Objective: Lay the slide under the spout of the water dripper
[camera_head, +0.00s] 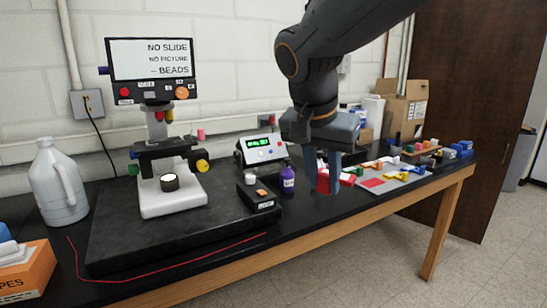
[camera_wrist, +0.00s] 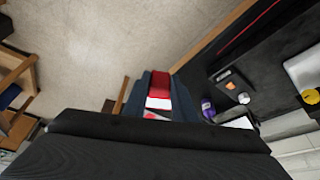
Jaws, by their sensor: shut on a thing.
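My gripper (camera_head: 329,184) is shut on a small piece with a red end and a white part, which looks like the slide (camera_wrist: 159,82). In the wrist view the piece sits between the fingertips (camera_wrist: 159,90). In the head view the fingers partly hide it, and red (camera_head: 347,180) shows beside them. The gripper is above the front of the bench, right of a purple bottle (camera_head: 288,180). A low black box (camera_head: 262,203) with an orange button and white knob stands left of the bottle. I cannot tell which device is the water dripper, and no spout is clear.
A microscope (camera_head: 173,198) with a screen reading "NO SLIDE" stands on a dark slab (camera_head: 115,245). A jug (camera_head: 57,185) stands at left.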

